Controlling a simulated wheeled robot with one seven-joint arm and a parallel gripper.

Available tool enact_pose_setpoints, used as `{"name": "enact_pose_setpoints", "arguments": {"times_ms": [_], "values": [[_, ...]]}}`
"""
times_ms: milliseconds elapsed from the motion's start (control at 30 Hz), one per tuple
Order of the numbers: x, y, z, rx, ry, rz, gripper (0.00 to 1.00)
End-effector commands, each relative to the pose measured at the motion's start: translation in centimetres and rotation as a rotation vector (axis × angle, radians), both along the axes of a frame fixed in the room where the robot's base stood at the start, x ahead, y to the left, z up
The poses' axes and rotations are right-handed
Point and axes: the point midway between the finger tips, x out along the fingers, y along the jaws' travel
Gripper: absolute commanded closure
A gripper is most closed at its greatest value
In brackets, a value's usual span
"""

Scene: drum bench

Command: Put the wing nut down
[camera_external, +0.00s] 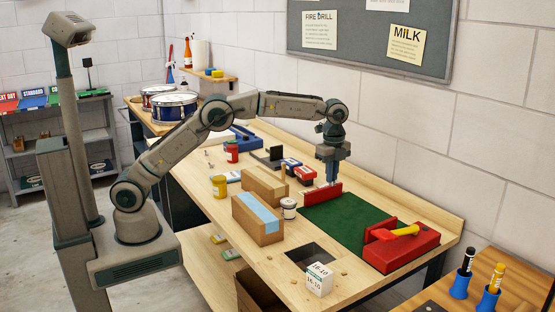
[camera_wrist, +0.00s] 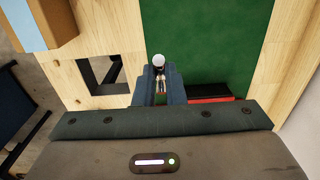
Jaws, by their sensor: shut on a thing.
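My gripper (camera_external: 333,182) points down near the red upright piece (camera_external: 322,194) at the left edge of the green mat (camera_external: 345,220). I cannot tell whether it touches that piece. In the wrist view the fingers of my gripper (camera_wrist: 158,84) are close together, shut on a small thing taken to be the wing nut. Only a narrow brownish and pale part of it shows between the fingers. A small round white thing shows just beyond the fingertips; whether it is part of what I hold is unclear. The external view does not show the wing nut clearly.
A red box with a yellow-handled tool (camera_external: 404,231) stands at the mat's right. A white-lidded jar (camera_external: 288,208) and a blue-topped wooden block (camera_external: 258,218) stand left of the mat. A square opening (camera_external: 312,253) and a white cube (camera_external: 319,279) are near the front edge. Bare mat is free.

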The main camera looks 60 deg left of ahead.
Motion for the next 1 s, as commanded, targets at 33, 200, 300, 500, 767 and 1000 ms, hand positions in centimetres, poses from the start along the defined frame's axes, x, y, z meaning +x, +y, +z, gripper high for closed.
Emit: {"name": "enact_pose_setpoints", "arguments": {"times_ms": [33, 200, 300, 500, 767, 1000], "values": [[0.0, 0.4, -1.0, 0.005, 0.006, 0.004, 1.0], [0.0, 0.3, -3.2, 0.003, 0.006, 0.003, 1.0], [0.1, 0.4, -4.2, 0.003, 0.003, 0.004, 1.0], [2.2, 2.5, -6.1, 0.004, 0.005, 0.007, 1.0], [6.4, 6.6, -9.5, 0.004, 0.005, 0.007, 1.0], [8.4, 8.4, -11.2, 0.002, 0.002, 0.004, 1.0]]}}
